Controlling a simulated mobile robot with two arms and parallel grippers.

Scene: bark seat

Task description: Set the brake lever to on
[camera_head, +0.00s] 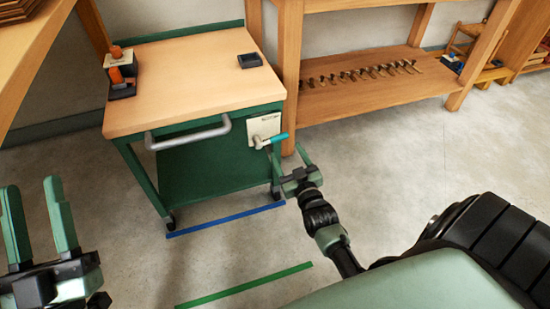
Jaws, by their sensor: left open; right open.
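The brake lever (274,139) has a teal handle and sits on a pale plate (264,126) on the front right of a green cart (202,165). Its handle points to the right and slightly up. Small marks on the plate are too small to read. My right gripper (289,160) is open just below and to the right of the lever; I cannot tell whether it touches it. My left gripper (37,220) is open and empty at the lower left, away from the cart.
The cart has a wooden top, a grey handle bar (188,134) and wheels. On top are an orange-and-black item (120,71) and a small dark tray (250,60). A blue floor strip (226,219) and a green strip (245,285) lie in front. A wooden bench (375,90) stands behind right.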

